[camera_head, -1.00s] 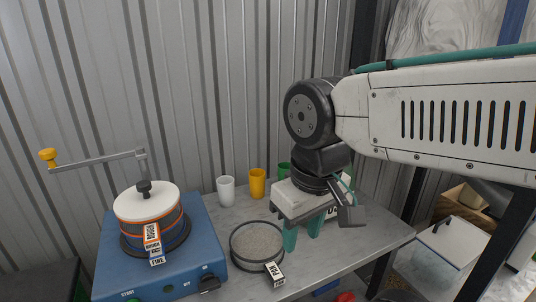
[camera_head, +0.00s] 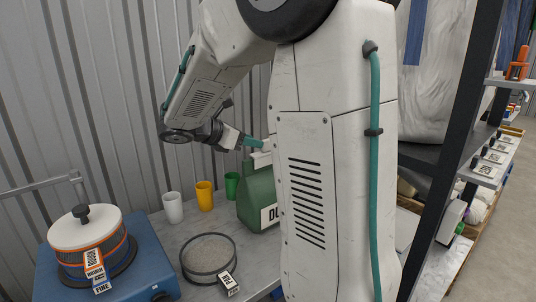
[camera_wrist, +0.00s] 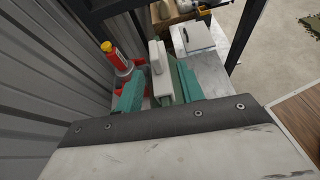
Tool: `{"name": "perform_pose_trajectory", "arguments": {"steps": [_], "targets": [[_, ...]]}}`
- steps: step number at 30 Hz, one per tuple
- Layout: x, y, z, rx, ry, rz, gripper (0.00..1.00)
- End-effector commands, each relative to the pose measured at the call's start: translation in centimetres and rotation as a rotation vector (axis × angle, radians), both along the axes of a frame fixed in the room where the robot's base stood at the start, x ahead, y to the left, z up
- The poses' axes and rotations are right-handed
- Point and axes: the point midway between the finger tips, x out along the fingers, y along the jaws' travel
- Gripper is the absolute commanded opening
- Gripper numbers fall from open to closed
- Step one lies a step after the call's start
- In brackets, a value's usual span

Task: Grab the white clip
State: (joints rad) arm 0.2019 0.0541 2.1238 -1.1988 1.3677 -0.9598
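My gripper (camera_head: 254,141) has teal fingers and points rightward above the counter in the head view, its tips close to the arm link that crosses the middle. In the wrist view my gripper (camera_wrist: 158,92) has its two fingers apart. A pale white upright piece (camera_wrist: 158,58), which may be the white clip, shows between them. Whether the fingers touch it is unclear. In the head view a small white part (camera_head: 262,158) shows just under the fingertips, above a green jug (camera_head: 257,192); my arm hides the rest.
The counter (camera_head: 170,235) holds white, yellow and green cups (camera_head: 205,195), a sieve (camera_head: 208,256) and a blue machine (camera_head: 140,262). A red bottle with a yellow cap (camera_wrist: 117,60) stands left of the fingers in the wrist view. A dark shelf post (camera_head: 455,130) stands right.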

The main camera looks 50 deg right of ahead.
Motion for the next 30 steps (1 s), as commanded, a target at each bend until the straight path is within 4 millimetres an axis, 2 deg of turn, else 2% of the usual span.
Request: {"name": "perform_pose_trajectory", "arguments": {"steps": [4,18,22,28,29,30], "targets": [[0.5,-1.4,-0.3,-0.020,0.040,0.019,0.38],[-0.9,-6.6,-3.3,-0.020,0.038,0.019,0.38],[-1.0,-7.3,-3.6,-0.019,0.037,0.020,0.38],[-1.0,-7.3,-3.6,-0.019,0.037,0.021,0.38],[-1.0,-7.3,-3.6,-0.019,0.037,0.021,0.33],[-1.0,-7.3,-3.6,-0.019,0.036,0.020,0.21]]}}
